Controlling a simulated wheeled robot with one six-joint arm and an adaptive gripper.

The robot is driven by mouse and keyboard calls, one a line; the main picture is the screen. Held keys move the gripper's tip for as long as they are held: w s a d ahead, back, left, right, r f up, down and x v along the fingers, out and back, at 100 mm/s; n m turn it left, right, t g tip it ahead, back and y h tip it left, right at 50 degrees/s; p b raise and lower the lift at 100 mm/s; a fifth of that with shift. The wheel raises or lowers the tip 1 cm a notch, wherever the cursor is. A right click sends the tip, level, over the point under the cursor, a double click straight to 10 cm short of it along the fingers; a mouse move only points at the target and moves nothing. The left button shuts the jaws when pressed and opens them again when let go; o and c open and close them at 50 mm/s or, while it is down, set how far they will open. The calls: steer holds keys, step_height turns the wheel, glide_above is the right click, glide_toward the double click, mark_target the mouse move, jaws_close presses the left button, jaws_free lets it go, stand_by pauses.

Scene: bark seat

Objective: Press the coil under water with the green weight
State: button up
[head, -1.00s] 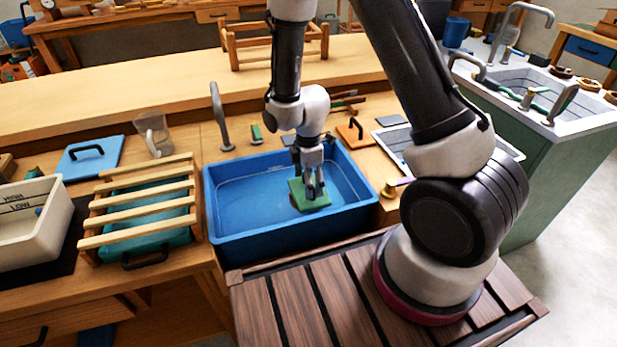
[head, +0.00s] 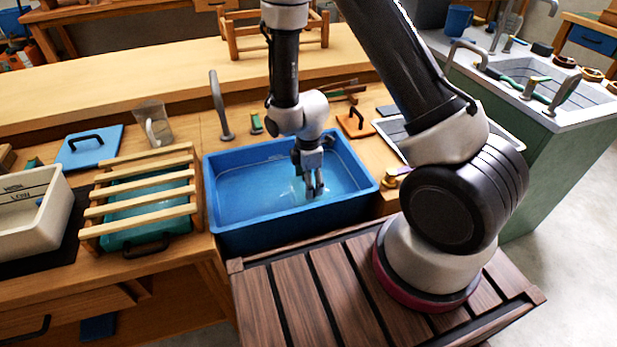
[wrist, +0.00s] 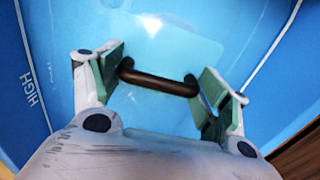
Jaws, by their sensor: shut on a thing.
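The blue basin (head: 290,235) stands in front of me with water (head: 250,190) in it. My gripper (head: 315,190) is down at the water in the basin's right half. In the wrist view my gripper (wrist: 160,85) is shut on the dark bar handle (wrist: 155,80) of the green weight, which lies between the green finger pads. The weight's plate (wrist: 170,45) shows as a pale, blue-green square below the handle, seen through water. In the head view the weight is barely discernible beneath the surface. The coil is not visible in either view; what lies under the plate is hidden.
A slatted wooden rack over a teal tub (head: 145,205) stands left of the basin, with a white tub (head: 35,215) farther left. A tap (head: 219,105) rises behind the basin. A blue lid (head: 90,148) and a clear jug (head: 153,122) sit at the back left.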

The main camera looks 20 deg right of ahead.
steer(key=shift+f, duration=1.5)
steer(key=o, duration=1.3)
steer(key=shift+c, duration=1)
steer(key=shift+o, duration=0.4)
steer(key=shift+r, duration=0.2)
step_height(320, 180, up, 8)
steer(key=shift+f, duration=0.25)
steer(key=shift+o, duration=1.2)
steer(key=shift+r, duration=0.75)
steer(key=shift+o, duration=0.2)
step_height(320, 180, up, 8)
steer(key=shift+f, duration=0.2)
